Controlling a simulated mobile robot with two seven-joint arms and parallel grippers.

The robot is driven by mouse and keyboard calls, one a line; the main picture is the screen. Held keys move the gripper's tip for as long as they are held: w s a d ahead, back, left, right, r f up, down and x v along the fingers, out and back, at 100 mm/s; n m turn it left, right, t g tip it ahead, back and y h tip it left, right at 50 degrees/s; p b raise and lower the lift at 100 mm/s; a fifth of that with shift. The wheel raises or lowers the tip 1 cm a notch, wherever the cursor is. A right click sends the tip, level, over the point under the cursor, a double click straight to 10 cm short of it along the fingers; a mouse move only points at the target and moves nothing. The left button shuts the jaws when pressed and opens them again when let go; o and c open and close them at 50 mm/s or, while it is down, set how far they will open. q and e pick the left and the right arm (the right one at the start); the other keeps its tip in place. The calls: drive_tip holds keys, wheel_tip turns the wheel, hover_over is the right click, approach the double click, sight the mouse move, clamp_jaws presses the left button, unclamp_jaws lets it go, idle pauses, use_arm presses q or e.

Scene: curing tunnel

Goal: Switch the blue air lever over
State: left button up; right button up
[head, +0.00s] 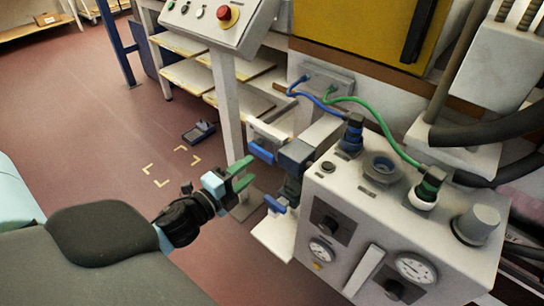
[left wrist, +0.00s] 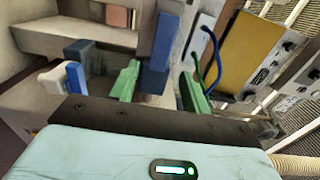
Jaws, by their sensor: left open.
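Two blue handles show on a dark grey-blue valve body (head: 294,158) at the left side of a pale control box: an upper blue lever (head: 262,152) and a lower blue lever (head: 275,203). I cannot tell which one is the air lever. My left gripper (head: 243,174) has green fingers, is open and empty, and points at the valve from the left, a little short of it. In the left wrist view, a blue bar (left wrist: 162,42) stands beyond the gap between the open fingers (left wrist: 160,86). A smaller blue piece (left wrist: 75,77) is left of them. My right gripper is not in view.
The control box (head: 335,195) carries gauges, knobs and plugs. A blue hose (head: 318,98) and a green hose (head: 385,125) arch over its top. A panel with a red button (head: 226,14) stands on a post (head: 226,100).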

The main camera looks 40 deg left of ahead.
sight(264, 158)
use_arm(q)
drive_tip(key=shift+w+d, duration=0.15)
drive_tip(key=shift+w, duration=1.75)
drive_tip(key=shift+w+d, duration=0.15)
drive_tip(key=shift+w, duration=1.75)
clamp_jaws()
